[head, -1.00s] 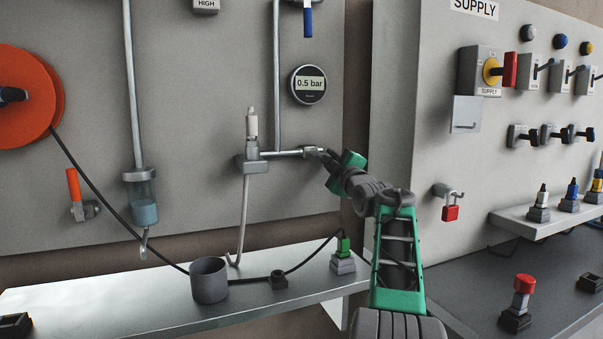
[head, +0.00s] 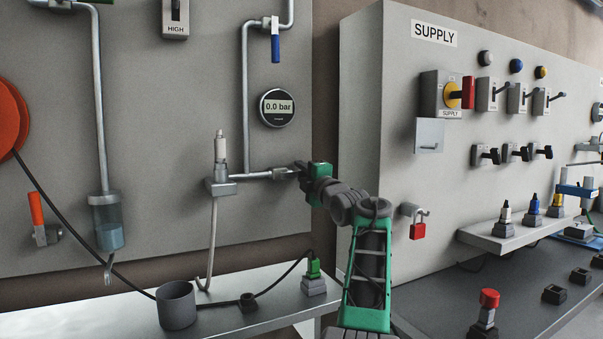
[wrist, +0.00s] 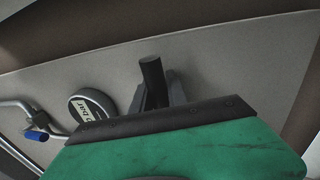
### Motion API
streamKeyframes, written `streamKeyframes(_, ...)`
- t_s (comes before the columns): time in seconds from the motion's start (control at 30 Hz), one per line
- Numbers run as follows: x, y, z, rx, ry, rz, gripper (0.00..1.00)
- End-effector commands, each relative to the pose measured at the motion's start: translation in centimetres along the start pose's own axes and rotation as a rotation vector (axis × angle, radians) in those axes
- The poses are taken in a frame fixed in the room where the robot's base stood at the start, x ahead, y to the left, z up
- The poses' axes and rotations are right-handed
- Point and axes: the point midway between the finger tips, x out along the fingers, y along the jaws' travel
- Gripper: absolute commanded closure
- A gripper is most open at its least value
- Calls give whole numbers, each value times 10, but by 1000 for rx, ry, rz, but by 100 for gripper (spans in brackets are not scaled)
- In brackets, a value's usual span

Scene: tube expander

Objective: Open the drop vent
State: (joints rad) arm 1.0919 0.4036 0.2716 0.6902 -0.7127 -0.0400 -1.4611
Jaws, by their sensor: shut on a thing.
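The drop vent is at the right end of a short horizontal pipe (head: 255,175) on the left panel; its body is mostly hidden by my gripper. My gripper (head: 299,169) is shut on a small dark handle there. In the wrist view a black round handle (wrist: 152,80) stands up between the grey fingers (wrist: 160,95), beyond the green gripper body. The round gauge (head: 277,107) above the pipe reads 0.0 bar; it also shows in the wrist view (wrist: 92,106).
A blue-handled valve (head: 275,45) is on the pipe above the gauge. A grey cup (head: 177,305) and a green-topped plug (head: 313,270) stand on the shelf below. The supply panel (head: 395,100) with a red padlock (head: 418,231) rises close to the right of my arm.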

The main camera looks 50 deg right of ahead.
Motion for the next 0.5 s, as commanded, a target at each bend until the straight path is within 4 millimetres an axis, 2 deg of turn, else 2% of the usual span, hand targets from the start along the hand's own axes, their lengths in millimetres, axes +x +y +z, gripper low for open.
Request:
streamKeyframes(0.23,0,2,0,-3,-1,4,100)
streamKeyframes(0.27,0,3,0,-3,-1,4,80)
streamKeyframes(0.5,0,2,-1,-1,0,3,60)
